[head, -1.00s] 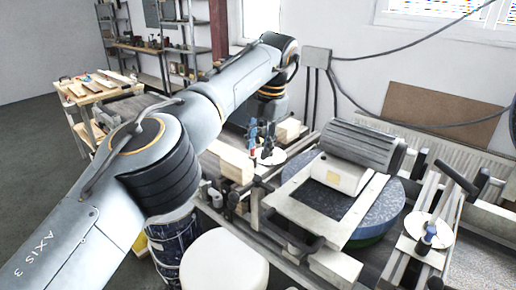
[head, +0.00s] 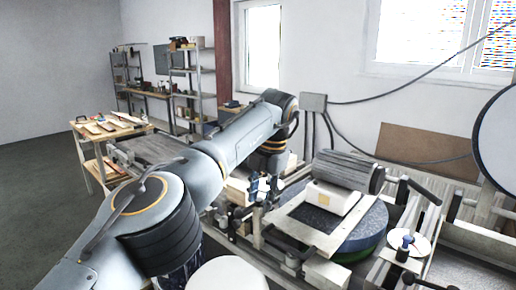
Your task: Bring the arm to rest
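My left arm (head: 205,165) reaches in from the lower left, stretched out over the near end of the conveyor frame (head: 245,228). Its wrist bends down at the far end. My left gripper (head: 263,186) hangs below the wrist, small in the picture, beside the wooden blocks on the frame. Two slim finger shapes, one blue and one dark, stand apart with nothing seen between them. Whether the tips touch anything below is too small to tell. My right gripper is not in view.
A dark ribbed motor drum (head: 348,170) sits over a blue-grey round disc (head: 365,232). A white disc with a blue knob (head: 418,244) is at the right. A wooden table with boards (head: 108,127) stands at left. Open floor (head: 35,190) lies at far left.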

